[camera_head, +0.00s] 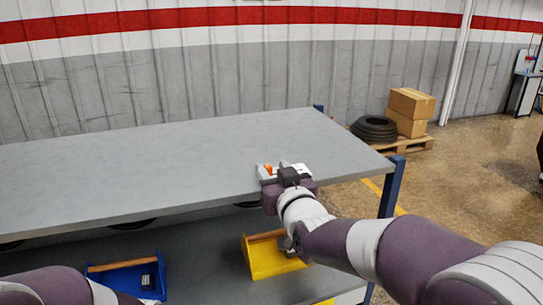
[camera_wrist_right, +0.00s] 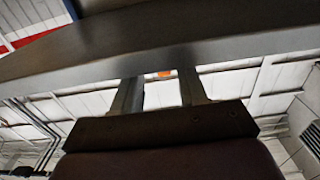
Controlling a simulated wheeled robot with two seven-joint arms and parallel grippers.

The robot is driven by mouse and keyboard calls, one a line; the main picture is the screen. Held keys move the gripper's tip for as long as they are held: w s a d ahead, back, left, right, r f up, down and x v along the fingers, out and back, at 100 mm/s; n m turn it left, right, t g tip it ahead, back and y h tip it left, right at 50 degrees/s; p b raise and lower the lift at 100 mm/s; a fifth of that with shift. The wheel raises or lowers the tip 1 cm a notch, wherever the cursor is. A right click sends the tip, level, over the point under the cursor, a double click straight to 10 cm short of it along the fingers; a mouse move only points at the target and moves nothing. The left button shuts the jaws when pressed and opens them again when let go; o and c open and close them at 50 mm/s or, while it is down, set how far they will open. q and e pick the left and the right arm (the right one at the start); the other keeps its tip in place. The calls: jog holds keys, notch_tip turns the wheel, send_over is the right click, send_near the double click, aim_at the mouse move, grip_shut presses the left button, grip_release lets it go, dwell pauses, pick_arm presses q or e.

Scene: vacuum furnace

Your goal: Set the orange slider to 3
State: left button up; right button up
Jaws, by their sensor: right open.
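The orange slider (camera_head: 268,168) is a small orange piece on a pale device near the right front edge of the grey table (camera_head: 150,165). The device is mostly hidden behind my right gripper, and no scale numbers are readable. My right gripper (camera_head: 282,172) is at the table's edge, just beside the orange slider. In the right wrist view a small orange patch (camera_wrist_right: 165,74) shows between the two fingers (camera_wrist_right: 160,90), which are apart with nothing gripped. I cannot tell whether they touch the slider. My left gripper is out of view; only part of my left arm shows.
Below the tabletop, a lower shelf holds a blue tray (camera_head: 122,284) and a yellow tray (camera_head: 262,262). A blue table leg (camera_head: 391,187) stands at the right. The tabletop left of the device is clear. Boxes (camera_head: 411,105) and a tire (camera_head: 374,129) are farther back.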

jog(key=shift+w+a+r, duration=0.15)
jog(key=shift+w+a, duration=0.1)
jog(key=shift+w, duration=0.35)
jog(key=shift+w+a+p, duration=0.4)
jog(key=shift+w+a, duration=0.05)
jog(key=shift+a, duration=0.05)
jog(key=shift+w, duration=0.1)
jog(key=shift+d, duration=0.15)
